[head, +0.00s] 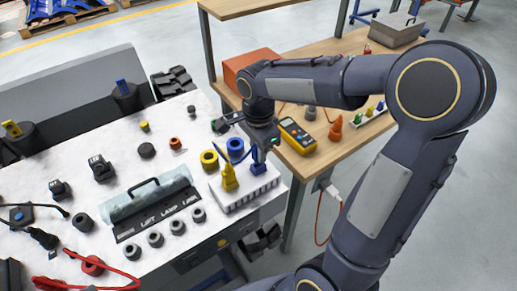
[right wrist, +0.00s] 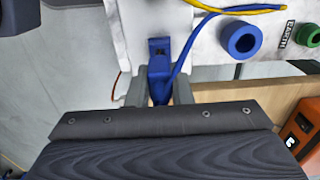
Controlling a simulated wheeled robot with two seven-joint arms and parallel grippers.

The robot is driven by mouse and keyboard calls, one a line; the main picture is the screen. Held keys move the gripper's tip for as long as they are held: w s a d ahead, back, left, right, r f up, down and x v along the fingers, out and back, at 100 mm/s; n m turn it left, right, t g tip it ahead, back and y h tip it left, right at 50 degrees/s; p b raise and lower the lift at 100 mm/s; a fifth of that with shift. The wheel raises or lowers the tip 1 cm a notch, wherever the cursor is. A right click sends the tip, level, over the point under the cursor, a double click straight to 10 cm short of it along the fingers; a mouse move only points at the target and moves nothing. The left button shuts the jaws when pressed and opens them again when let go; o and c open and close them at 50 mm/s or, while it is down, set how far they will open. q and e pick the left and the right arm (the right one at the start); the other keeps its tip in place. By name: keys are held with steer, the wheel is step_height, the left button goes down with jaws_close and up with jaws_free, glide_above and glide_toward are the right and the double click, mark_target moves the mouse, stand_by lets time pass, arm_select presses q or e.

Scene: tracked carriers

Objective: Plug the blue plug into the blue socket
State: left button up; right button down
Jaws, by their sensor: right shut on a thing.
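My right gripper (head: 261,152) is shut on the blue plug (head: 258,168), at the right end of the white socket block (head: 262,199). In the right wrist view the blue plug (right wrist: 160,70) sits between the two grey fingers, and its blue cable runs up to the right. A dark blue socket (right wrist: 159,46) on the white block shows just beyond the plug's tip. The plug overlaps its lower part, so I cannot tell whether the plug is in it. A yellow plug (head: 229,179) stands upright on the block, left of the blue one. My left gripper is not in view.
A yellow ring (head: 209,159) and a blue ring (head: 236,147) stand behind the block. A grey-blue case (head: 150,198) and several dark rings lie to the left on the white table. A wooden bench with a yellow meter (head: 297,136) is at the right.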

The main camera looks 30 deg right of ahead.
steer(key=shift+f+b, duration=1)
steer(key=shift+f, duration=0.4)
stand_by(1.2)
steer(key=c, duration=1.2)
jaws_free()
step_height(320, 180, up, 8)
steer(key=shift+f+p, duration=0.2)
steer(key=shift+p, duration=0.3)
steer(key=shift+s+r, duration=0.2)
steer(key=shift+r, duration=0.05)
steer(key=s+a+n+t+y+p, duration=0.2)
steer(key=s+n, duration=0.5)
steer(key=s, duration=0.1)
steer(key=s+a+r+n+t+y+p, duration=0.1)
steer(key=s+a+n+t+p, duration=0.1)
steer(key=s+n, duration=0.6)
steer(key=shift+s+r+n+t+y, duration=0.2)
steer(key=shift+s+n+t+y, duration=0.15)
steer(key=shift+t, duration=0.45)
